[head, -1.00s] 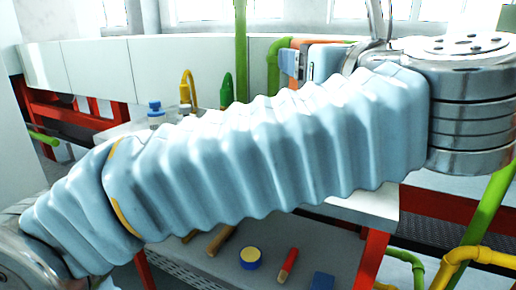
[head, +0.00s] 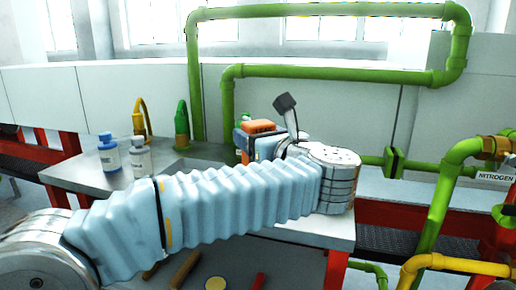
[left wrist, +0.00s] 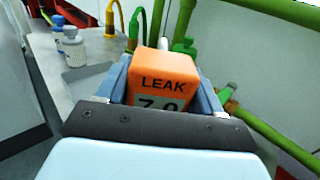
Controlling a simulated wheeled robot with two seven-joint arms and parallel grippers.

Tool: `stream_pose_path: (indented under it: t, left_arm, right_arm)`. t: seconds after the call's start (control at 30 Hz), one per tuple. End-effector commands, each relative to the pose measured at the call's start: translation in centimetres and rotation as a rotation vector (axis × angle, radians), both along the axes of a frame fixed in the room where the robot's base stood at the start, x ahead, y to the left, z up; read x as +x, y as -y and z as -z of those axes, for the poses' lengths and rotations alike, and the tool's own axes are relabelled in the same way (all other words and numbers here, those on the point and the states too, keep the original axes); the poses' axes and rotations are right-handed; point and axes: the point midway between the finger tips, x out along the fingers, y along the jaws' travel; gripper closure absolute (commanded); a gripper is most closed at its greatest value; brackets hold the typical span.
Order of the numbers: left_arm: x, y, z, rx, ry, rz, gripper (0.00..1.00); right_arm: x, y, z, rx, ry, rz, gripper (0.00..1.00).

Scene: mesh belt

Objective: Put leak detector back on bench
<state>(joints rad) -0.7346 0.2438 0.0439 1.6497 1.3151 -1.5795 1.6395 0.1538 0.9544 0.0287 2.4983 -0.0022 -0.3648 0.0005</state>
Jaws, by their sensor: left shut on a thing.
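The leak detector (left wrist: 163,78) is a small orange box marked LEAK, with a partly covered 7.0 display. My left gripper (left wrist: 165,100) is shut on it, a blue-grey finger on each side. In the head view the detector's orange top (head: 258,127) shows above my left gripper (head: 257,143), behind my wrist. The grey bench (head: 85,178) spreads left of and below it; my arm covers much of the bench top. I cannot tell whether the detector touches the bench. My right gripper is not in view.
Two white bottles, one blue-capped (head: 109,157) and one grey-capped (head: 140,160), stand on the bench at left. A yellow tap (head: 140,118) and a green tap (head: 182,125) stand behind. Green pipes (head: 330,73) run behind the bench and down its right side.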

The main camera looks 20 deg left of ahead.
Motion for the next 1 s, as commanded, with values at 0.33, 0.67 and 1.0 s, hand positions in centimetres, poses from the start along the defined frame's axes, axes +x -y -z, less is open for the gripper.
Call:
stream_pose_path:
  t: [0.33,0.67,1.0]
  left_arm:
    - [-0.1,0.0,2.9,-0.001,0.002,0.001,0.83]
    - [-0.1,0.0,3.3,0.0,0.0,0.0,0.31]
    - [-0.1,0.0,3.2,0.001,0.001,0.0,0.08]
  right_arm:
    - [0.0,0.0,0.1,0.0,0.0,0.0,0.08]
    - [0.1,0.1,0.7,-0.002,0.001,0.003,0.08]
    - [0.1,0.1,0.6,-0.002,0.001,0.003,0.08]
